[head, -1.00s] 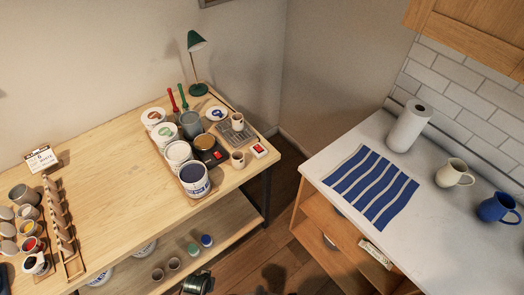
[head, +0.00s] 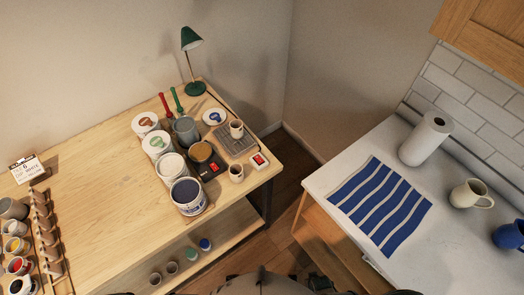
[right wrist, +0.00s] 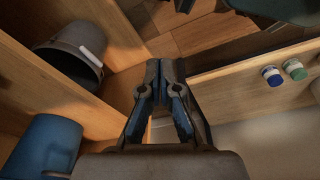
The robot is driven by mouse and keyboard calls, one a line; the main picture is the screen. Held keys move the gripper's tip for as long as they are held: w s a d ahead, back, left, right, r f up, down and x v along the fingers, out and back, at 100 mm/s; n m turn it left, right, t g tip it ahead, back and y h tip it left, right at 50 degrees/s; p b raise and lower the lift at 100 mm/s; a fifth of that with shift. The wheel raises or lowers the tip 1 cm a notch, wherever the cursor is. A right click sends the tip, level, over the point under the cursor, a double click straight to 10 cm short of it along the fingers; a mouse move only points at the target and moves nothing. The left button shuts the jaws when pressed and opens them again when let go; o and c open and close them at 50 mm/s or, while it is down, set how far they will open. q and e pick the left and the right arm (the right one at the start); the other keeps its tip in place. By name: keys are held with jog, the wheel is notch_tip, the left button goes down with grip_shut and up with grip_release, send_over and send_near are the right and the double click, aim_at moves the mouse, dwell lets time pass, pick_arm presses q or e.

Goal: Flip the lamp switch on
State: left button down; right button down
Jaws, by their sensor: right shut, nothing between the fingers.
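The green desk lamp (head: 190,40) stands upright at the back right corner of the wooden table, with its round base (head: 195,88) on the top. A small white box with a red switch (head: 259,160) lies near the table's right edge; its on or off position is too small to tell. A dark device (head: 211,168) with another red switch sits to its left, under a dark yellow-topped pot. My right gripper (right wrist: 165,68) is shut and empty in the right wrist view, low among wooden shelves and away from the tabletop. My left gripper is not in view.
A white counter (head: 330,190) with a striped cloth (head: 380,205) stands to the right, across a floor gap. Below, a dark bucket (right wrist: 70,62) and blue bin (right wrist: 45,148) stand near my right gripper.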

jog(key=w+a+r+t+p, duration=0.1)
jog(key=w+r, duration=0.4)
jog(key=r, duration=0.4)
jog(key=w+a+r+n+t+y, duration=0.1)
jog(key=w+a+r+t, duration=0.1)
jog(key=w+r, duration=0.55)
jog(key=w+a+r+t+p, duration=0.1)
jog(key=w+r, duration=0.2)
jog(key=r, duration=0.8)
jog(key=w+a+r+n+t+y, duration=0.2)
jog(key=w+a+r, duration=0.3)
jog(key=w+r, duration=0.3)
jog(key=w+a+r+n+t+y, duration=0.2)
jog(key=w+a+r+y, duration=0.3)
jog(key=w+r, duration=0.4)
jog(key=shift+a+r+t, duration=0.5)
jog(key=shift+r+t, duration=0.1)
jog(key=shift+r, duration=0.1)
send_over(264, 165)
notch_tip(264, 165, down, 3)
jog(key=shift+a+f+p, duration=0.1)
jog(key=shift+f+p, duration=0.1)
jog(key=shift+p, duration=0.25)
notch_tip(264, 165, down, 3)
jog(key=shift+a+r, duration=0.15)
jog(key=shift+r, duration=0.05)
jog(key=shift+s+f, duration=0.1)
jog(key=shift+f, duration=0.75)
